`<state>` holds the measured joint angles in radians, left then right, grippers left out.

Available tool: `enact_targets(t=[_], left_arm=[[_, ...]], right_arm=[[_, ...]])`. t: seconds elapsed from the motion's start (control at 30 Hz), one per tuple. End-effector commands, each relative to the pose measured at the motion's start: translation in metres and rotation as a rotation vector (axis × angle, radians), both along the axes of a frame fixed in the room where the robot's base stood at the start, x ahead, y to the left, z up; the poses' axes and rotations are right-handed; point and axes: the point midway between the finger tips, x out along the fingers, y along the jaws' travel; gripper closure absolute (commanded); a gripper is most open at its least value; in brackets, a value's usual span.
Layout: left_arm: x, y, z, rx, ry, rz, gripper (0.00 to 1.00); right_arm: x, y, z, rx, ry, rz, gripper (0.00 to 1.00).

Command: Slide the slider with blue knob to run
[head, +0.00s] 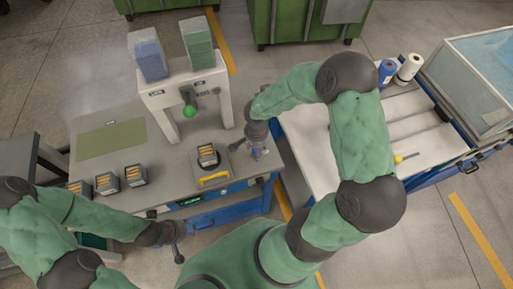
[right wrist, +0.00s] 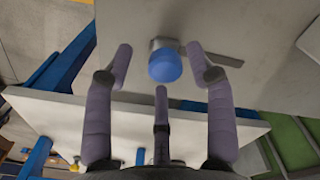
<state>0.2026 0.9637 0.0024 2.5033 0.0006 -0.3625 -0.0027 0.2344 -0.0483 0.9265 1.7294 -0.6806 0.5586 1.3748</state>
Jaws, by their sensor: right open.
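The slider's blue knob (right wrist: 165,66) shows in the right wrist view, on a small grey metal block with a flat grey slot or plate (right wrist: 215,57) running to the right of it. My right gripper (right wrist: 160,62) is open, with one purple finger on each side of the knob and a third finger below it; I cannot tell whether any touches. No run mark is readable. My left gripper (head: 178,242) is empty, with fingers apart, in front of the bench.
The grey bench (head: 110,112) carries a white press frame (head: 160,101) with a green knob, a yellow handle (head: 213,180) and several small dark boxes (head: 135,175). A white-topped table (head: 308,150) stands close on the right, with rolls at its back.

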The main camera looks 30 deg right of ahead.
Motion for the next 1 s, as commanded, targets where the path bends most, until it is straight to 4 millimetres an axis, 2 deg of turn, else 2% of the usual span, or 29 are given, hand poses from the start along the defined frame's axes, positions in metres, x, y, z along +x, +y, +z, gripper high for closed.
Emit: enact_targets(t=[0.17,0.27,0.5,0.7,0.83,1.0], left_arm=[[0.000,0.000,0.000,0.000,0.000,0.000,0.60],[0.000,0.000,0.000,0.000,0.000,0.000,0.60],[0.000,0.000,0.000,0.000,0.000,0.000,0.60],[0.000,0.000,0.000,0.000,0.000,0.000,0.60],[0.000,0.000,0.000,0.000,0.000,0.000,0.60],[0.000,0.000,0.000,0.000,0.000,0.000,0.60]], right_arm=[[0.001,-0.001,0.007,-0.002,-0.003,-0.001,0.44],[0.002,-0.001,0.020,-0.002,-0.005,-0.001,0.44],[0.002,0.000,0.067,-0.002,-0.007,0.000,0.44],[0.001,0.000,0.100,-0.001,-0.003,0.000,0.44],[0.000,0.000,0.113,-0.001,-0.001,0.000,0.44],[0.000,0.000,0.120,0.001,0.001,0.000,0.44]])
